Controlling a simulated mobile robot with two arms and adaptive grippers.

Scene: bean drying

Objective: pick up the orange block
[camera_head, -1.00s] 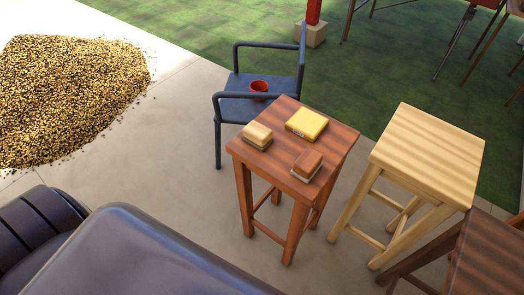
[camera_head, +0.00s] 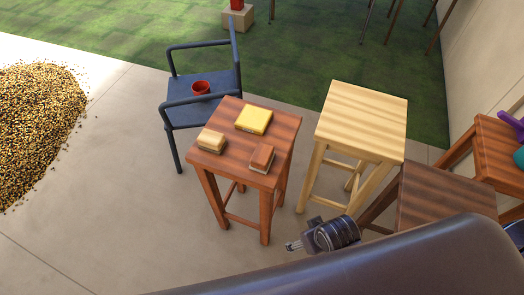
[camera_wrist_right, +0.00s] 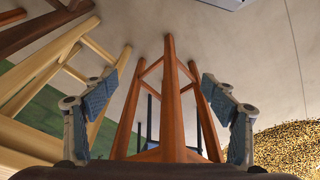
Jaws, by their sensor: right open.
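The orange block (camera_head: 261,157), reddish-orange on top with a darker lower part, lies on the reddish-brown wooden stool (camera_head: 226,164), near its front right edge. A tan block (camera_head: 211,140) and a yellow block (camera_head: 253,120) lie apart from it on the same top. My right gripper (camera_head: 290,245) is low, in front of and to the right of this stool, well away from the block. In the right wrist view my right gripper (camera_wrist_right: 158,82) is open and empty, with stool legs beyond its spread fingers; no block shows there. My left gripper is not in view.
A pale wooden stool (camera_head: 362,115) stands right of the brown one, with darker brown tables (camera_head: 440,195) further right. A blue-grey chair (camera_head: 205,106) with a red bowl (camera_head: 201,87) stands behind left. Bare floor and a bean pile (camera_head: 38,125) lie left.

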